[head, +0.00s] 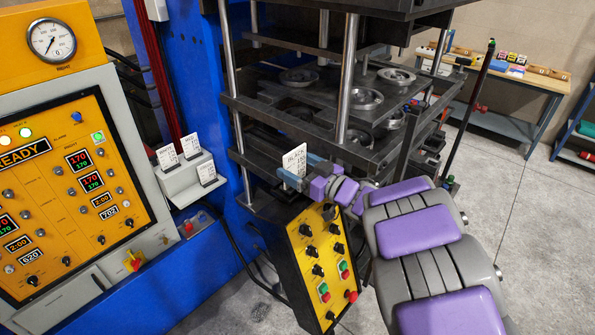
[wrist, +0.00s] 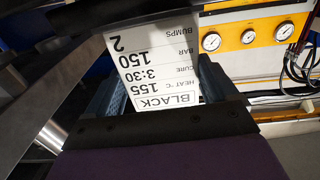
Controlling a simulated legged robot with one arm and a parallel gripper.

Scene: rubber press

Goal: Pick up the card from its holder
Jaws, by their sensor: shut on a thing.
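A white card (head: 295,160) printed BLACK is held upright in my gripper (head: 298,174), in front of the press. In the wrist view the card (wrist: 155,60) appears upside down, with heat 155, cure 3:30, bar 150 and bumps 2 readable. My gripper's blue fingers (wrist: 162,90) are on either side of its lower part. The light grey stepped holder (head: 180,185) is at the left, beside the control cabinet, and bears three other white cards (head: 191,145). My gripper and the card are to the right of the holder, clear of it.
The yellow push-button box (head: 315,270) stands just below my gripper. The dark press plates (head: 300,110) and steel columns (head: 347,80) are close behind and above it. The cabinet (head: 70,180) fills the left. A bench (head: 510,75) stands at the back right, with open floor before it.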

